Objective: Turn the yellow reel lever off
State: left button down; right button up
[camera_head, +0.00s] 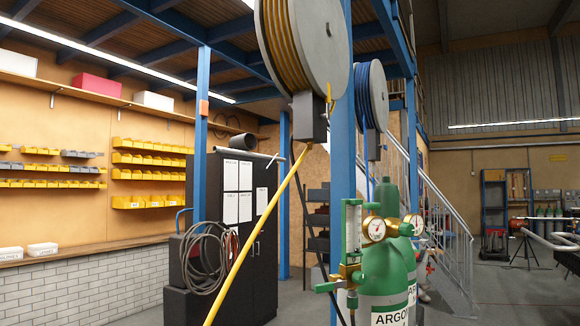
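The yellow reel (290,42) hangs at the top centre, a large grey drum wound with yellow hose. A dark grey box (309,117) sits below it, and a taut yellow hose (262,222) runs from it down to the lower left. A small yellow-orange piece (329,94) stands upright at the right side of the box; it may be the lever, but it is too small to tell its setting. A thin pale bar shows behind the hose, and I cannot tell what it belongs to. Neither of my grippers is in view.
A blue reel (371,97) hangs behind to the right, beside a blue post (342,170). Green argon cylinders (386,275) with gauges stand at the front right. A black cabinet (240,210) and a coiled hose (205,258) are at the left. Open floor lies at the right.

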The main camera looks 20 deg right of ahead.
aim_at(326, 115)
jog(key=i+l, duration=0.15)
jog(key=l, duration=0.3)
jog(key=i+l+z, duration=0.15)
jog(key=l, duration=0.3)
jog(key=i+l, duration=0.2)
jog(key=l, duration=0.25)
jog(key=i+l+z, duration=0.1)
jog(key=l, duration=0.35)
jog(key=i+l, duration=0.25)
jog(key=l, duration=0.15)
jog(key=i+l+z, duration=0.15)
jog(key=l, duration=0.25)
